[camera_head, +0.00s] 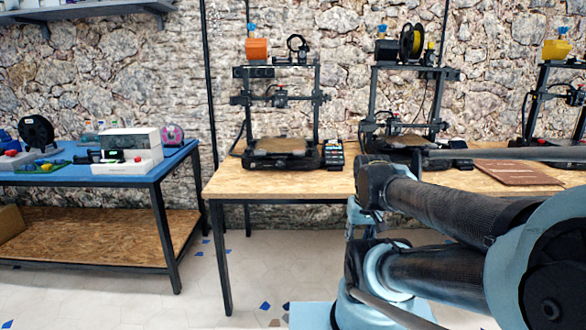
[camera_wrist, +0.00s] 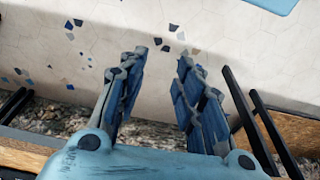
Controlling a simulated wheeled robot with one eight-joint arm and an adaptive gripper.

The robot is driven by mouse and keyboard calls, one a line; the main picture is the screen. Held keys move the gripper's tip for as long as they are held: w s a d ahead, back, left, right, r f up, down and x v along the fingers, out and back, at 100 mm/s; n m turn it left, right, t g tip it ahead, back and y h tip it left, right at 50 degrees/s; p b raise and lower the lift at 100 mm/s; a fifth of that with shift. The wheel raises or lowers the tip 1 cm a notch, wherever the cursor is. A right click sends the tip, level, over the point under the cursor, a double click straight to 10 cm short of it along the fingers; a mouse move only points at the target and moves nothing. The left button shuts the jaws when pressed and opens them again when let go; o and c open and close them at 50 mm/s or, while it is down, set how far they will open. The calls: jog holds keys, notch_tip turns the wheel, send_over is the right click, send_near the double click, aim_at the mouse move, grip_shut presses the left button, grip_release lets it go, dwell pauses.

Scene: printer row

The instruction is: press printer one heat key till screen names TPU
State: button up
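Three 3D printers stand in a row. The right printer (camera_head: 560,95) is cut by the frame edge. No number marking any printer is legible. My gripper (camera_wrist: 160,58) shows in the wrist view with its blue fingers apart and nothing between them, over the floor.
A blue-topped table (camera_head: 150,178) with assorted items stands at left. Tiled floor (camera_head: 250,270) is open between the tables.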

jog(key=shift+w, duration=0.25)
jog(key=c, duration=0.4)
grip_shut()
jog(key=shift+s, duration=0.1)
